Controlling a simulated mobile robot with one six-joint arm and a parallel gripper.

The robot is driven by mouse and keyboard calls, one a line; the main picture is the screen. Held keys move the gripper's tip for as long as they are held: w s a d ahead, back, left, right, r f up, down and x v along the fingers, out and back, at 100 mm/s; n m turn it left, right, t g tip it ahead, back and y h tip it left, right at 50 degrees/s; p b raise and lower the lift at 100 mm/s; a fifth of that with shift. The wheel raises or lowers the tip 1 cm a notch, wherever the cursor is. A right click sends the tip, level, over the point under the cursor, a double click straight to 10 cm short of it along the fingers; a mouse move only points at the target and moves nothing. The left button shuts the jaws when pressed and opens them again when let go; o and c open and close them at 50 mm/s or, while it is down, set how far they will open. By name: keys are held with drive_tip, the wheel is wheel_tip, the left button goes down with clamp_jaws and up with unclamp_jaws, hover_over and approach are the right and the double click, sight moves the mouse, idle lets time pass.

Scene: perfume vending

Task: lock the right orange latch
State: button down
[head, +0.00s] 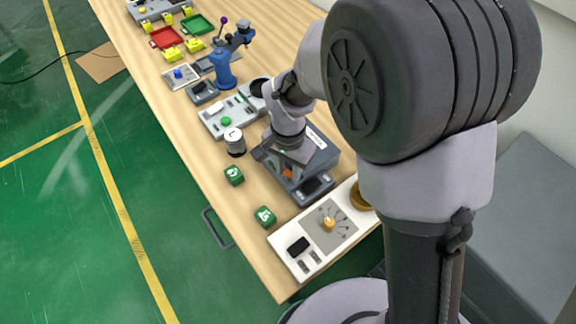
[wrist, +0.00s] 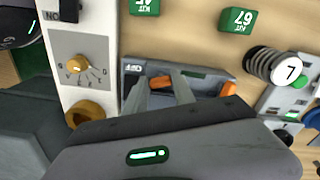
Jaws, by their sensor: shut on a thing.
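A grey box (head: 318,151) stands on the table, partly covered by my arm in the head view. Its front edge (wrist: 205,75) shows in the wrist view with two orange latches. One orange latch (wrist: 160,82) is on the left there, between my fingers. The other orange latch (wrist: 228,88) is to the right, outside them. My gripper (wrist: 159,88) is shut on the left-hand latch of that picture. The latch's far end is hidden by the gripper body. In the head view a bit of orange (head: 287,173) shows beside the wrist; I cannot tell which latch it is.
A white panel with an orange knob (head: 328,223) lies close beside the box. Green cubes (head: 265,216) and (wrist: 238,18) stand in front. Bare table lies between the cubes and box.

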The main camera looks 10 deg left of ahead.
sight(288, 173)
drive_tip(key=c, duration=1)
unclamp_jaws()
drive_tip(key=shift+c, duration=0.2)
wheel_tip(288, 173, up, 18)
drive_tip(key=p, duration=0.6)
drive_tip(key=shift+f, duration=0.25)
